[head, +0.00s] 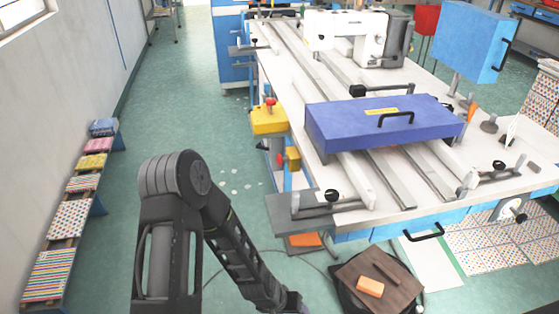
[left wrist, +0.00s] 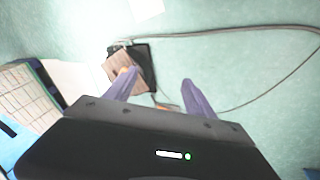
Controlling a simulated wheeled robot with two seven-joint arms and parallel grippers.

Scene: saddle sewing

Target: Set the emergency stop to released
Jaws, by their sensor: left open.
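The likely emergency stop is a yellow box (head: 268,120) with a red button (head: 270,101) on top, at the left side of the sewing table in the head view. Whether the button is pressed or released is too small to tell. My left arm is low in front of the table, well short of the yellow box; its gripper is cut off at the bottom edge of the head view. In the left wrist view my left gripper (left wrist: 160,88) has its two purple fingers apart, with nothing between them but floor. My right gripper is not in view.
The white table (head: 420,205) carries rails, a blue case (head: 375,125) and a sewing machine (head: 345,30). A smaller yellow-orange box (head: 292,158) is below the yellow one. A dark stool (head: 375,278) holds an orange block (head: 370,287).

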